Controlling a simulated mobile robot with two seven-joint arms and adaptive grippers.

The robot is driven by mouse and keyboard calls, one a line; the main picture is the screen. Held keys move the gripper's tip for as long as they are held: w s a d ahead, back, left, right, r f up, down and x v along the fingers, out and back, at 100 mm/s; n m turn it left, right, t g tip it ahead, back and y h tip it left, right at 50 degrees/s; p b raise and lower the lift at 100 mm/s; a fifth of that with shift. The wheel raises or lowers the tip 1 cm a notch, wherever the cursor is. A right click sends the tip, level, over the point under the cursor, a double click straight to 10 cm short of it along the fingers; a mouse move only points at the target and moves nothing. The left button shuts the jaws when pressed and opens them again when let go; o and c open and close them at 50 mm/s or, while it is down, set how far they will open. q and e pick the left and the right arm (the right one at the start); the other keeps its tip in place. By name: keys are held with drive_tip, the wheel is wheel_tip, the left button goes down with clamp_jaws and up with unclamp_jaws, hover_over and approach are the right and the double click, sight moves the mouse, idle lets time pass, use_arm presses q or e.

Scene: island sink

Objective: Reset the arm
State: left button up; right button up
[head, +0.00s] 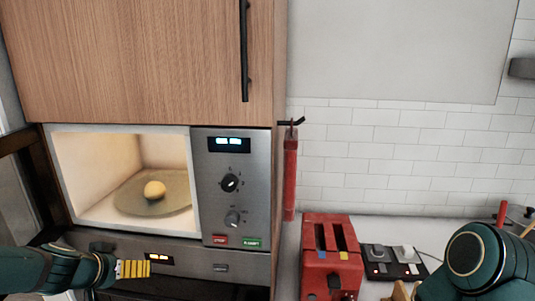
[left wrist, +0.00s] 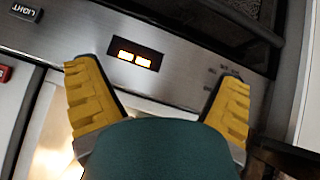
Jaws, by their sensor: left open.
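My left gripper (head: 133,268) is at the lower left of the head view, in front of the steel panel below the microwave. In the left wrist view its two yellow fingers stand wide apart with nothing between them (left wrist: 157,78). My left arm comes in from the left edge. My right arm (head: 480,262) shows at the lower right of the head view; its gripper is not in view.
The lit microwave (head: 218,170) holds a round yellow item (head: 154,190) on a plate (head: 125,203). Below it is a steel panel with a display (left wrist: 135,58). A red toaster (head: 318,268) and a black switch box (head: 380,262) stand on the counter. A wooden cabinet (head: 140,60) is above.

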use_arm(q)
drive_tip(key=s+d+f+g+b, duration=0.25)
drive_tip(key=d+f, duration=0.45)
drive_tip(key=f, duration=0.6)
drive_tip(key=s+d+f+g+b, duration=0.15)
drive_tip(key=s+d+f, duration=0.25)
drive_tip(key=d+f, duration=0.55)
drive_tip(key=s+d+f+g+h+b, duration=0.1)
drive_tip(key=s+d+f, duration=0.3)
drive_tip(key=f, duration=0.2)
drive_tip(key=s+d+f+g+h, duration=0.1)
drive_tip(key=s+d+f, duration=0.3)
drive_tip(key=f, duration=0.3)
drive_tip(key=shift+s+f+g+b, duration=0.15)
drive_tip(key=shift+s+g+b, duration=0.2)
drive_tip(key=shift+s, duration=0.45)
use_arm(e)
wheel_tip(320, 180, down, 7)
drive_tip(key=shift+s+a, duration=0.2)
drive_tip(key=shift+s, duration=0.25)
use_arm(q)
drive_tip(key=shift+d, duration=0.1)
drive_tip(key=shift+c, duration=0.3)
use_arm(e)
drive_tip(key=shift+r, duration=0.15)
drive_tip(key=shift+c, duration=0.3)
